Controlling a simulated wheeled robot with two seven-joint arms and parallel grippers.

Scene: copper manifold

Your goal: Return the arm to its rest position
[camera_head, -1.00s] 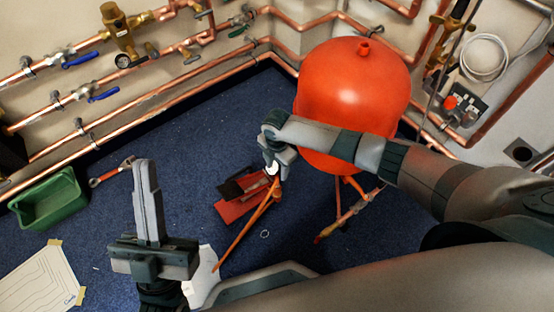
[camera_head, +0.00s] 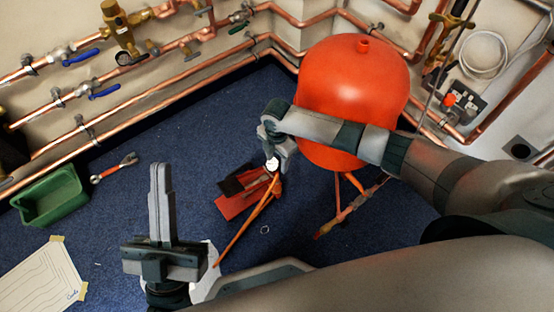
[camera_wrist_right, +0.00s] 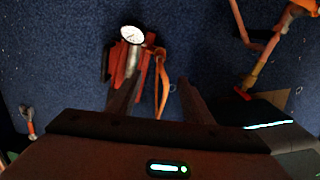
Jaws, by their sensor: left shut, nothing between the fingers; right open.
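My left gripper (camera_head: 160,190) is shut and empty, its fingers pointing up in the picture at the lower left of the head view. My right arm reaches in from the right past the red tank, and its gripper (camera_head: 275,160) hangs above the floor near a red pump-like tool (camera_head: 236,204). In the right wrist view the right gripper (camera_wrist_right: 158,98) is open, its two dark fingers apart. The tool's white round gauge (camera_wrist_right: 132,35) shows beyond the left-hand finger, and an orange bar (camera_wrist_right: 165,90) shows between the fingers.
A red tank (camera_head: 350,90) stands behind the right arm. Copper pipes (camera_head: 160,92) with valves run along the wall. A green bin (camera_head: 50,196), a wrench (camera_head: 113,168) and a paper sheet (camera_head: 38,280) lie at the left. Blue floor (camera_head: 190,135) is clear between.

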